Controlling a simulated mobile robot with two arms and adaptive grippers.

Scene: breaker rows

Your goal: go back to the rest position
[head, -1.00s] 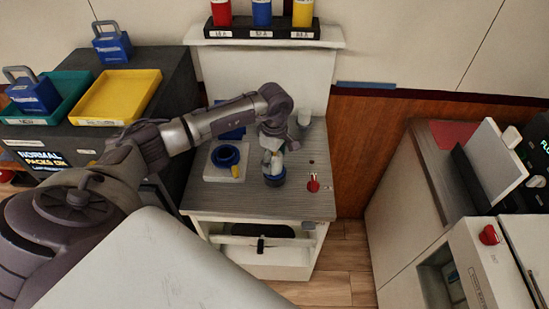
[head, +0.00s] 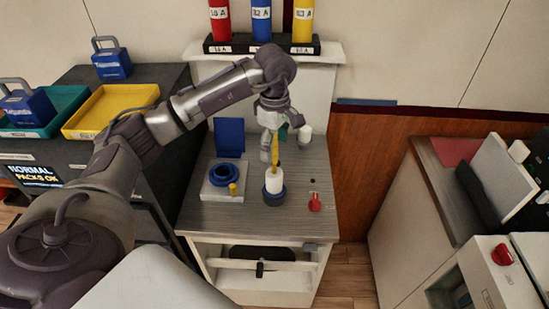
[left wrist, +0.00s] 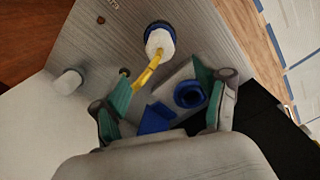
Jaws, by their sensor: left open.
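My left gripper (head: 273,146) is open above the grey worktop (head: 250,222). Below it stands a white cylinder (head: 274,182) seated in a dark blue ring. A yellow strip (head: 278,152) rises from the cylinder toward the gripper. In the left wrist view, the open green-padded fingers (left wrist: 165,105) are wide apart, with the white cylinder (left wrist: 160,43) beyond them and the yellow strip (left wrist: 146,76) reaching toward the space between. I cannot tell whether a finger touches the strip. My right gripper is not in view.
A white plate with a blue ring (head: 226,174) and yellow knob is left of the cylinder. A red switch (head: 315,203) is to its right. Labelled red, blue and yellow cylinders (head: 261,22) stand on the back shelf. Yellow (head: 108,111) and green (head: 62,118) trays are at left.

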